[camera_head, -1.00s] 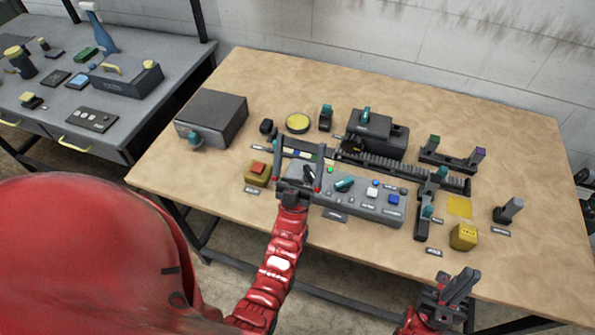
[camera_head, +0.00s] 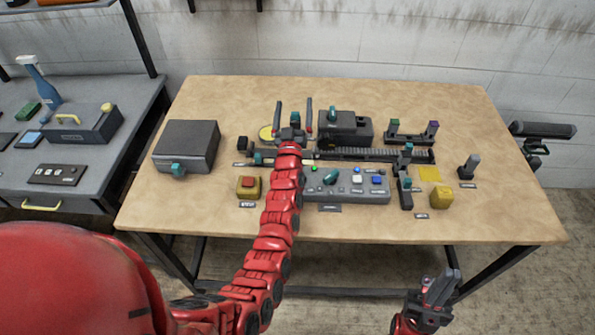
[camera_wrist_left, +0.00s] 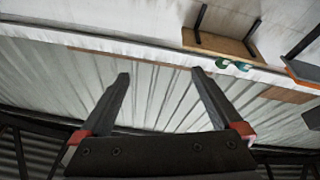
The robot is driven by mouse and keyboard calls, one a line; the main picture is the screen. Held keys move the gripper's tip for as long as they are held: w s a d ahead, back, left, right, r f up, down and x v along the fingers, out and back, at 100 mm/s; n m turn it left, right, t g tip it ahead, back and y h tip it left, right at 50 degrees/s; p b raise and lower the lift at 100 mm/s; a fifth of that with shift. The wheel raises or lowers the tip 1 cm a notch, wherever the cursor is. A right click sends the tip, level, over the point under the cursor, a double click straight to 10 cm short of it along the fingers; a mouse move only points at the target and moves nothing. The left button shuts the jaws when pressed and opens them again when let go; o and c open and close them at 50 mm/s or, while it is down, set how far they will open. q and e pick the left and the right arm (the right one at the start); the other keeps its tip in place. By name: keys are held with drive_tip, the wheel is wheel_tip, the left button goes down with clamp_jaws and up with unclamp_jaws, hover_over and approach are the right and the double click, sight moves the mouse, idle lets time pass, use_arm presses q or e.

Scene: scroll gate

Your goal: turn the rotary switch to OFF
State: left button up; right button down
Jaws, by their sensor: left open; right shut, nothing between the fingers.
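A teal knob (camera_head: 331,177), which looks like the rotary switch, sits on the left part of the grey control panel (camera_head: 347,195) in the head view. Its labels are too small to read. My left gripper (camera_head: 294,104) is open and empty, above and beyond the panel's left end, apart from the knob. Its arm crosses in front of the panel's left edge. In the left wrist view the open fingers (camera_wrist_left: 160,74) point towards the wall, with no knob in view. My right gripper (camera_head: 447,282) is shut and empty, in front of the table's right front edge.
A yellow box with a red button (camera_head: 248,187) stands left of the panel. A dark rail (camera_head: 370,155) runs behind it. A grey box (camera_head: 187,146) stands at left and a yellow block (camera_head: 441,198) at right. The table's front strip is mostly clear.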

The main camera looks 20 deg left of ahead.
use_arm(q)
drive_tip(key=w+d+r+m+g+h, duration=0.15)
drive_tip(key=w+d+g+h, duration=0.3)
drive_tip(key=w, duration=0.55)
drive_tip(key=d+r+m+g+h, duration=0.2)
drive_tip(key=d+m+g+h, duration=0.3)
drive_tip(key=d+m+g, duration=0.1)
drive_tip(key=s+a+m+g+y+p, duration=0.1)
drive_tip(key=s+a+m+g+y, duration=0.15)
drive_tip(key=s+g, duration=0.55)
drive_tip(key=s+a+m+g+y+p, duration=0.1)
drive_tip(key=s+a+m+g+y, duration=0.15)
drive_tip(key=s, duration=1.05)
drive_tip(key=shift+n+h, duration=0.35)
drive_tip(key=shift+h, duration=0.1)
drive_tip(key=f+p, duration=0.1)
drive_tip(key=f, duration=0.4)
drive_tip(key=f+p, duration=0.2)
drive_tip(key=f, duration=0.3)
drive_tip(key=f+p, duration=0.1)
drive_tip(key=f, duration=0.5)
drive_tip(key=shift+w+a, duration=0.2)
drive_tip(key=shift+w, duration=0.1)
drive_tip(key=shift+a+f+p, duration=0.1)
drive_tip(key=shift+f+p, duration=0.2)
drive_tip(key=shift+f, duration=0.35)
drive_tip(key=c, duration=1.3)
